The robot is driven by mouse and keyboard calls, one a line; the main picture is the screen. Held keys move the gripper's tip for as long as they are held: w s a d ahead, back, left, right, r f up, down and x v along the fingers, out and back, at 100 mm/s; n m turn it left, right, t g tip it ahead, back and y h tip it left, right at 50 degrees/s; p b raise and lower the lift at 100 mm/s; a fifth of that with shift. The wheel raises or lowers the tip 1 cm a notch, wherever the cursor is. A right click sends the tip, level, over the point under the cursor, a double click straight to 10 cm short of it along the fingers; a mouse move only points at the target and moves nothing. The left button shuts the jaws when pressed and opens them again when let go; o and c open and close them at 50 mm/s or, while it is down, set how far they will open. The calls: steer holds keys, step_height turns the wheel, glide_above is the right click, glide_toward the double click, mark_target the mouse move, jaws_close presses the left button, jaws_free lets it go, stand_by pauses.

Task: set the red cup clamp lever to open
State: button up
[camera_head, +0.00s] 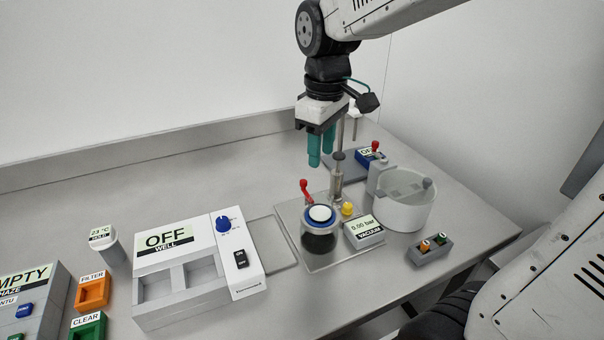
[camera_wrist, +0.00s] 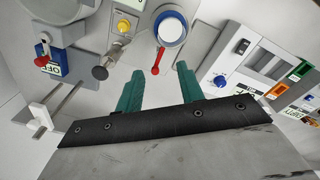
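The red cup clamp lever (camera_head: 304,188) stands up at the back left of a dark cup (camera_head: 319,240) with a blue rim and white top. In the wrist view the lever (camera_wrist: 159,58) sticks out from the blue-rimmed cup (camera_wrist: 171,28) toward the space between my fingers. My gripper (camera_head: 320,160) is above and behind the lever, pointing down, with teal fingers. In the wrist view my gripper (camera_wrist: 158,76) is open, with nothing between the fingers. The fingers appear apart from the lever.
A metal post (camera_head: 337,185) stands close right of the lever. A yellow knob (camera_head: 347,209) and a vacuum display (camera_head: 364,232) are right of the cup. A white round vessel (camera_head: 404,207) stands farther right. A WELL unit (camera_head: 190,273) is at left. The bench behind the lever is clear.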

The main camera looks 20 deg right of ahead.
steer(key=n, duration=0.2)
glide_above(303, 181)
step_height(303, 181, down, 2)
steer(key=shift+s+d+f, duration=0.1)
steer(key=shift+f, duration=0.1)
steer(key=shift+w+f, duration=0.2)
steer(key=shift+f, duration=0.1)
step_height(303, 181, down, 7)
steer(key=shift+f, duration=0.15)
jaws_close()
